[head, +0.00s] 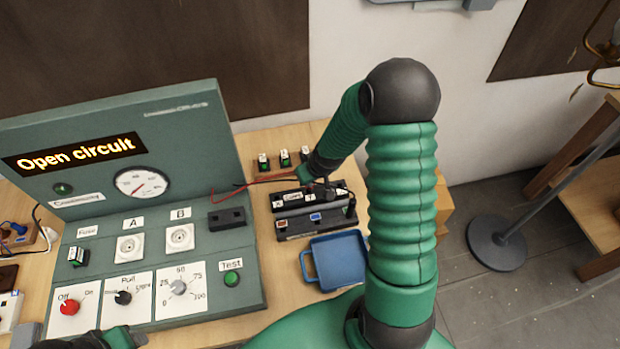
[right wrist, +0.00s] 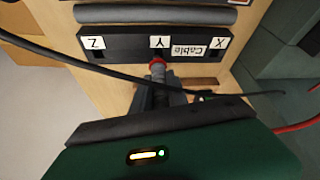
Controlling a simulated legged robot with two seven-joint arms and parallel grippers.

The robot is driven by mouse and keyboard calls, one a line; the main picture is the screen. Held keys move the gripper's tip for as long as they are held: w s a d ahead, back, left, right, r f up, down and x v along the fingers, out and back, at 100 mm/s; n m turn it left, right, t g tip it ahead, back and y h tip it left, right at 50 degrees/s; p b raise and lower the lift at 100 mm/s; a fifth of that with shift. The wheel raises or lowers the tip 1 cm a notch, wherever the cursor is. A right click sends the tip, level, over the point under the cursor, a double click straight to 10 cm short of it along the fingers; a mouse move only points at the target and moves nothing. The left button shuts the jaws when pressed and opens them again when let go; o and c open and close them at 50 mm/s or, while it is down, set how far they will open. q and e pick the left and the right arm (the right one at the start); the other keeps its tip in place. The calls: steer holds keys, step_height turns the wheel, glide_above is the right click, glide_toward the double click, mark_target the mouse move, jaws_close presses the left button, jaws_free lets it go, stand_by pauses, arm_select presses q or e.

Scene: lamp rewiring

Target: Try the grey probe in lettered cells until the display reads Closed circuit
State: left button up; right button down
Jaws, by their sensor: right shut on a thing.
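The display (head: 75,153) on the green test panel reads "Open circuit". The black cable block (head: 285,200) also shows in the right wrist view (right wrist: 122,45), with white labels Z, Y, X and "Cable". My right gripper (head: 322,188) is at the block. In the right wrist view it (right wrist: 160,92) is shut on the grey probe (right wrist: 157,70), which has a red collar. The probe points at the Y cell and meets the block there; its tip is hidden, so depth cannot be told. My left gripper (head: 110,338) is partly in view at the bottom left; its jaws are not clear.
A blue tray (head: 335,262) sits in front of the blocks. Several small green-and-black parts (head: 284,158) stand behind them. A black cable (right wrist: 75,65) crosses the right wrist view, and a red wire (head: 228,190) runs toward the panel. Sockets A and B (head: 180,238) are on the panel.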

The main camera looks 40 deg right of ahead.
steer(key=shift+s+a+f, duration=0.5)
steer(key=shift+s+f, duration=0.05)
steer(key=shift+s, duration=0.05)
steer(key=shift+w+a, duration=0.15)
steer(key=shift+a, duration=0.05)
steer(key=shift+w+f, duration=0.15)
steer(key=shift+w, duration=0.1)
steer(key=shift+w+d, duration=0.15)
steer(key=shift+w, duration=0.05)
steer(key=shift+d, duration=0.25)
steer(key=shift+s+d, duration=0.1)
steer(key=shift+d, duration=0.15)
steer(key=shift+a+r, duration=0.25)
steer(key=shift+a, duration=0.05)
arm_select(q)
steer(key=shift+w+a+f, duration=0.15)
steer(key=shift+w+a, duration=0.15)
steer(key=shift+a, duration=0.05)
steer(key=shift+d, duration=0.15)
arm_select(e)
steer(key=shift+d, duration=0.2)
